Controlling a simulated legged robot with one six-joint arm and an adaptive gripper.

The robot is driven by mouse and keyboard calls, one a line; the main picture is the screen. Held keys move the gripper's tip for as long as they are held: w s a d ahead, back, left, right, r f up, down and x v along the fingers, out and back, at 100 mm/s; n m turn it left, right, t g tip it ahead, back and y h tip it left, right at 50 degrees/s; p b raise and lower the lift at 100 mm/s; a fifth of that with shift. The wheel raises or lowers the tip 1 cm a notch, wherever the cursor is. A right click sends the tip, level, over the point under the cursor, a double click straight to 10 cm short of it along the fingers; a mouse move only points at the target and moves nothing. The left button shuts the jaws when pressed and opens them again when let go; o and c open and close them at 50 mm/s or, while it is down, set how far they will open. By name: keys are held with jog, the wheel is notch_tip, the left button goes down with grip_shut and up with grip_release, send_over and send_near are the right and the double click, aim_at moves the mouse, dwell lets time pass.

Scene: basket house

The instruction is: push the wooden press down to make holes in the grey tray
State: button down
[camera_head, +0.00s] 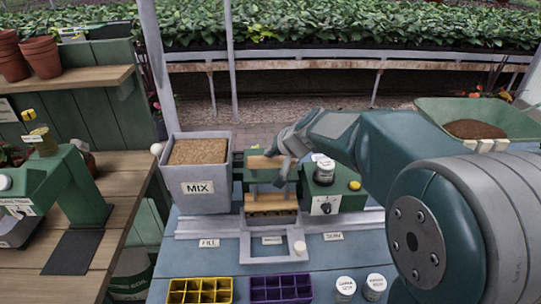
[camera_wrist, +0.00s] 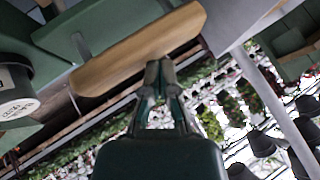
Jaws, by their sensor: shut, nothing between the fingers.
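The wooden press shows in the head view as an upper wooden bar (camera_head: 260,163) and a lower wooden block (camera_head: 270,203) inside a green frame, in the middle of the bench. A dark tray-like strip (camera_head: 272,218) lies just under the block; its cells are mostly hidden. My gripper (camera_head: 280,182) is shut and empty, pointing down at the press's right side. In the wrist view, the closed fingertips (camera_wrist: 157,68) overlap the lower edge of a tilted wooden bar (camera_wrist: 135,50). I cannot tell whether they touch it.
A grey MIX bin (camera_head: 197,188) stands left of the press. A yellow tray (camera_head: 200,290), a purple tray (camera_head: 281,288) and two jars (camera_head: 345,287) sit at the front.

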jog(key=shift+r, duration=1.1)
jog(key=shift+r, duration=2.55)
jog(key=shift+s+d, duration=0.15)
jog(key=shift+s, duration=0.1)
jog(key=s+d+f+h, duration=0.1)
jog(key=s+d+f, duration=0.1)
jog(key=s, duration=0.8)
jog(key=s+d+f+n+g+h, duration=0.1)
jog(key=s+d, duration=0.4)
jog(key=s, duration=0.5)
jog(key=s+d+f+h, duration=0.3)
jog(key=s+d, duration=0.1)
jog(key=s, duration=0.7)
jog(key=shift+f+n+g, duration=0.15)
jog(key=shift+n+g, duration=0.25)
